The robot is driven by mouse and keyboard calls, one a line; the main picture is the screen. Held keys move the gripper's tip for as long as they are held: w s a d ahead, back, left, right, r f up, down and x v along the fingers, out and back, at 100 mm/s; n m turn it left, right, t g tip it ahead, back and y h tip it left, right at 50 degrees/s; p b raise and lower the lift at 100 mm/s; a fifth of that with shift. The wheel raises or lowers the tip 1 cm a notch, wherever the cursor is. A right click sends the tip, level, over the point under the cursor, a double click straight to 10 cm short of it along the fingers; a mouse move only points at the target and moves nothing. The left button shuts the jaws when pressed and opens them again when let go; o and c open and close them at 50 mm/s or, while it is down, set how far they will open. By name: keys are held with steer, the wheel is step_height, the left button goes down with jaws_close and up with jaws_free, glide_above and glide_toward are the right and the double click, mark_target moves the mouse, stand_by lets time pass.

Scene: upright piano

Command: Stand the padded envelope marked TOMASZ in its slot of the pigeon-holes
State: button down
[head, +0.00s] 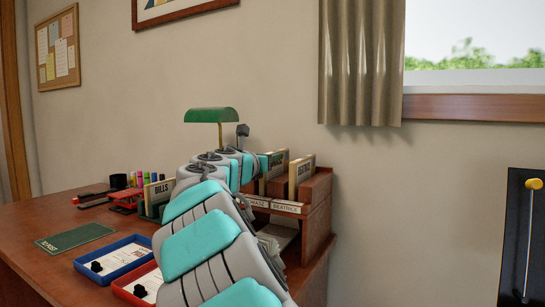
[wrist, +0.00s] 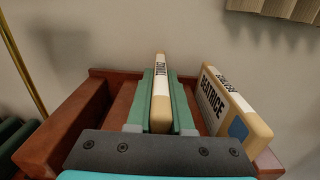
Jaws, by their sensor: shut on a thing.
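My gripper (wrist: 161,98) has its green fingers shut on a padded envelope (wrist: 161,62), a narrow tan one seen edge-on, with small dark lettering too turned to read surely. It stands upright over or in a middle slot of the brown wooden pigeon-holes (wrist: 70,118); its lower end is hidden by my gripper. In the head view the same envelope (head: 277,162) shows beside my arm, above the pigeon-holes' label ending in MASZ (head: 257,202). My arm hides most of the gripper there.
An envelope marked BEATRICE (wrist: 222,100) leans in the slot to the right, close to my right finger. The far left slot looks empty. In the head view, a green lamp (head: 212,115), a BILLS holder (head: 160,190), and blue (head: 112,262) and red trays crowd the desk.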

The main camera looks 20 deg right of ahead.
steer(key=c, duration=0.7)
jaws_free()
steer(key=shift+c, duration=0.2)
steer(key=v, duration=0.7)
steer(key=shift+s+a, duration=0.3)
